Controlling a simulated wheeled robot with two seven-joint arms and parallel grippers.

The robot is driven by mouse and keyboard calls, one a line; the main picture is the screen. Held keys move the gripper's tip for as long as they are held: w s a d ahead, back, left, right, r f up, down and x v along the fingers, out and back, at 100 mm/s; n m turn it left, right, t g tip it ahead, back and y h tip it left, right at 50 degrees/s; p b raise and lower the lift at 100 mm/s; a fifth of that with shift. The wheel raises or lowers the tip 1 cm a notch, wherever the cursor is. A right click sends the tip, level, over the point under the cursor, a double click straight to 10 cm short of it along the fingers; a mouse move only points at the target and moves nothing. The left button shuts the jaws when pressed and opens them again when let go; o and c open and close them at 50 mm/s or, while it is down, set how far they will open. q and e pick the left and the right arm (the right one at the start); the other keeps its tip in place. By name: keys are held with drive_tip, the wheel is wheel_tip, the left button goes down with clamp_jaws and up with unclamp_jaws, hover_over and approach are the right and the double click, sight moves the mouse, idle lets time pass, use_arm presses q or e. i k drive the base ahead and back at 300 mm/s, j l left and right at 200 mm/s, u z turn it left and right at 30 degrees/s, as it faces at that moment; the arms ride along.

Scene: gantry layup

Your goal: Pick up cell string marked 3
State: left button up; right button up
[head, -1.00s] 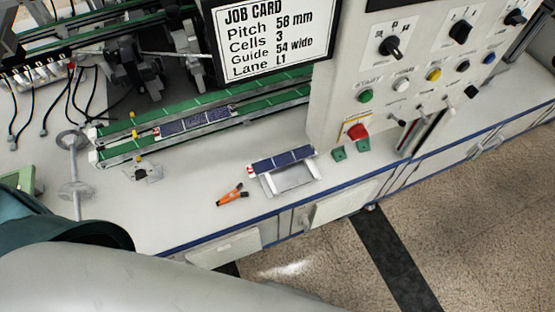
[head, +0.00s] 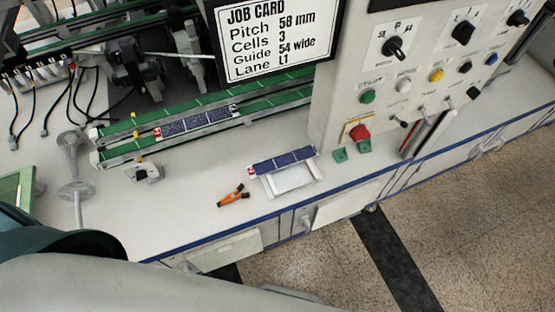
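One dark blue cell string (head: 284,162) lies across the top of a small white stand (head: 293,187) near the front edge of the bench. It has a red-and-white mark at its left end. Another blue cell string (head: 195,122) lies on the green conveyor lane behind, also with a red-and-white end. The marks are too small to read, so I cannot tell which string carries the 3. Neither of my grippers is in view; part of my own arm fills the lower left.
Orange-handled pliers (head: 233,196) lie left of the stand. A control panel (head: 425,75) with knobs and buttons rises at the right, and a job card (head: 272,40) stands behind. A grey post (head: 74,170) stands at left. Bench space in front of the conveyor is mostly clear.

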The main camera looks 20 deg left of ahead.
sight(265, 168)
drive_tip(key=u, duration=1.6)
drive_tip(key=i+l, duration=0.1)
drive_tip(key=l, duration=0.85)
drive_tip(key=i+l, duration=0.15)
drive_tip(key=l, duration=0.3)
